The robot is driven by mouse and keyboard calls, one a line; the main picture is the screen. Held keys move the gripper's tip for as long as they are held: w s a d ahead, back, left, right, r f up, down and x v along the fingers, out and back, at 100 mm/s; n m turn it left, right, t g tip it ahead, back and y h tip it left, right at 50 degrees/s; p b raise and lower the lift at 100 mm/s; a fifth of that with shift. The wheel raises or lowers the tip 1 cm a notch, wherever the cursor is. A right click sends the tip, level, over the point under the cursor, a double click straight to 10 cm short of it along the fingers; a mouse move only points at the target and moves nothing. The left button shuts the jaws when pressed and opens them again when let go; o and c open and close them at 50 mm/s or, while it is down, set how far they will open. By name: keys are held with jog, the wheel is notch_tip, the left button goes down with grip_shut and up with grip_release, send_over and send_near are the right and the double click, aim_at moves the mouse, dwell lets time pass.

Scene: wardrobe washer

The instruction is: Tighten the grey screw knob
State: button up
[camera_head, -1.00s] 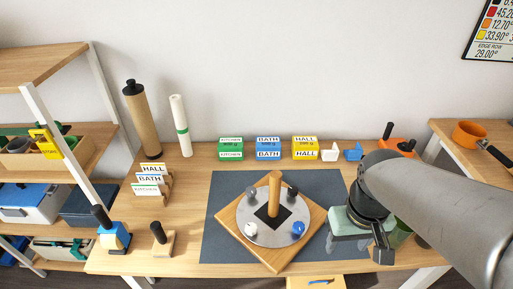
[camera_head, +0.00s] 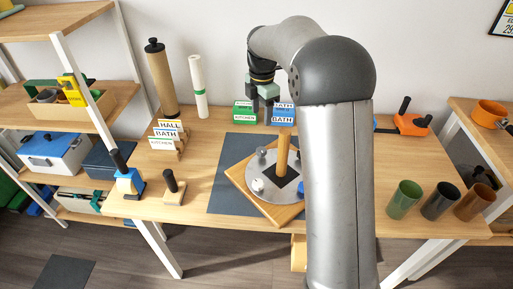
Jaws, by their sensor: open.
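The grey screw knob (camera_head: 261,152) appears to be the small grey one at the far left of a round metal disc (camera_head: 268,194). The disc lies on a square wooden board (camera_head: 241,185) turned at an angle. A wooden post (camera_head: 283,155) stands upright at the disc's middle. A white knob (camera_head: 257,185) is at the disc's near left. My arm hides the right part of the disc. My gripper (camera_head: 262,112) points down, open and apparently empty, in front of the boxes at the back, beyond the grey knob in the picture and apart from it.
The board lies on a dark mat (camera_head: 228,160). Green (camera_head: 244,112) and blue boxes stand at the back. Cups, including a green one (camera_head: 404,199), stand at the right. Labelled cards (camera_head: 168,137) and handled tools (camera_head: 128,183) are at the left.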

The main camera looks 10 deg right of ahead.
aim_at(261, 150)
notch_tip(261, 150, down, 15)
dwell(0.3)
jog(key=c, duration=1)
